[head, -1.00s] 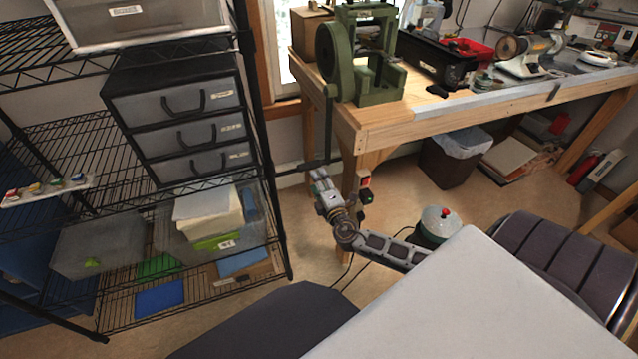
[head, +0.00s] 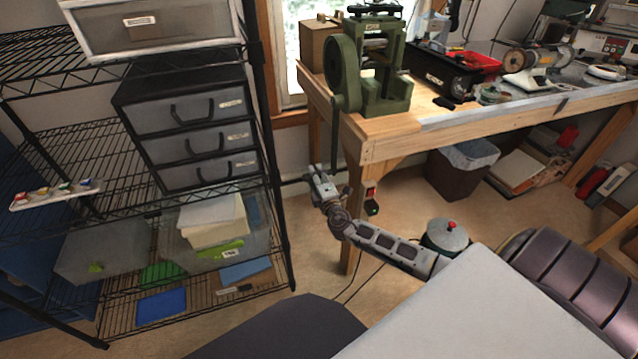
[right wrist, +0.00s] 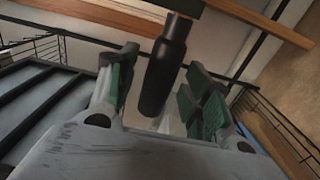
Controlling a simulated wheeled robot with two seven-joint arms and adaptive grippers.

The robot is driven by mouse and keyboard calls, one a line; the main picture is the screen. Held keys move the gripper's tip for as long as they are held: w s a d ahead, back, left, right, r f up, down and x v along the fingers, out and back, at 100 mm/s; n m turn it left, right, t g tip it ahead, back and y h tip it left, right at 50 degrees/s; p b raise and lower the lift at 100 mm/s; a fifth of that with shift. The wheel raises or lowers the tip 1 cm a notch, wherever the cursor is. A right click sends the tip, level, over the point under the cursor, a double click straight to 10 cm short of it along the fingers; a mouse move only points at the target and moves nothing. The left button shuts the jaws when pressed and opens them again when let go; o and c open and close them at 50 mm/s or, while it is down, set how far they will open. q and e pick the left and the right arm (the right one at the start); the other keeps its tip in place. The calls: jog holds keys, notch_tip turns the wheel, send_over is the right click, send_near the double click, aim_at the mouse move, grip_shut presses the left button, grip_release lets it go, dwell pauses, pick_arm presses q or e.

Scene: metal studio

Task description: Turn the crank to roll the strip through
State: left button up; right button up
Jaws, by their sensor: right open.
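The green rolling mill (head: 385,75) stands on the left end of the wooden bench. Its crank arm (head: 335,125) hangs straight down from the wheel on the mill's left side. A dark handle sticks out leftward near the arm's lower end. My right gripper (head: 320,178) is beside that handle, below the bench top. In the right wrist view, the black crank handle (right wrist: 165,70) lies between the green-padded fingers of the open right gripper (right wrist: 160,95), with gaps at both sides. I cannot make out a strip in the mill. My left gripper is out of view.
A black wire shelf (head: 265,150) with drawers and bins stands close to the left of my right gripper. The wooden bench leg (head: 353,215) and small red and green switches are just right of it. A dark bin (head: 460,170) stands under the bench.

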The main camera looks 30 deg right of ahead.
jog(key=shift+w+d, duration=0.1)
jog(key=shift+w, duration=0.4)
jog(key=c, duration=1.1)
jog(key=shift+o, duration=0.3)
jog(key=shift+s, duration=0.5)
jog(key=s+a+r+p, duration=0.1)
jog(key=s+a+r, duration=0.1)
jog(key=s, duration=0.6)
